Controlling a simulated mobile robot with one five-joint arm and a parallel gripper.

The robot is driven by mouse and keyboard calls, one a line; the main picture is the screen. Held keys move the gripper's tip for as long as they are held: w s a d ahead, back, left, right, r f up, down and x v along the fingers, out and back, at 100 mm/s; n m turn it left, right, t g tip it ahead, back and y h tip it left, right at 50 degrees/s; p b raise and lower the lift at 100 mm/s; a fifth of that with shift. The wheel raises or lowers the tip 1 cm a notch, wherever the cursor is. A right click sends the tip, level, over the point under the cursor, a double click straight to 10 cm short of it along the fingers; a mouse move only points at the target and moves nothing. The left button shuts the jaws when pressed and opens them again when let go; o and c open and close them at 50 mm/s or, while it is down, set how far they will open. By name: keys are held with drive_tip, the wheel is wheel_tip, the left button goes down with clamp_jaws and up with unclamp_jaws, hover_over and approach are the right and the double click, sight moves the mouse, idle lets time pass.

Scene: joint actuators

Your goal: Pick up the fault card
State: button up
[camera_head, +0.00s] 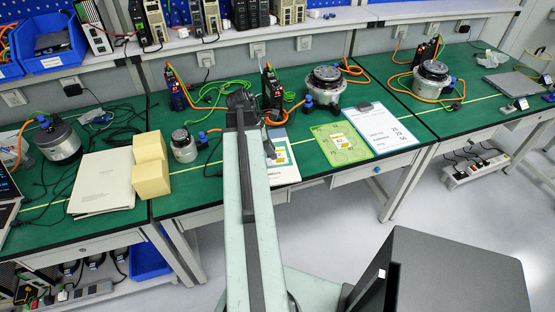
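I cannot tell for certain which item is the fault card. A white sheet with a green and yellow picture (281,160) lies on the green bench, partly hidden by my arm. To its right a light green board (350,152) carries a small white and yellow label (341,141). Right of that lies a clipboard (380,128) with a white printed page; large figures show, but the small text is unreadable. My gripper (241,99) is at the far end of my arm, above the bench and left of these flat items. Its fingers are too small and dark to read.
Round metal actuators (327,85) with orange and green cables stand behind the flat items. A small actuator (183,146), yellow blocks (150,167) and a white binder (102,182) are to the left. A shelf (230,40) with electronic modules runs along the back.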

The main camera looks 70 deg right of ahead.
sight(279, 153)
drive_tip(key=shift+f, duration=0.1)
drive_tip(key=b+x, duration=0.4)
drive_tip(key=x, duration=0.1)
drive_tip(key=shift+d+f+b, duration=0.2)
drive_tip(key=shift+d+b, duration=0.15)
drive_tip(key=shift+b, duration=0.05)
drive_tip(key=shift+r, duration=0.2)
clamp_jaws()
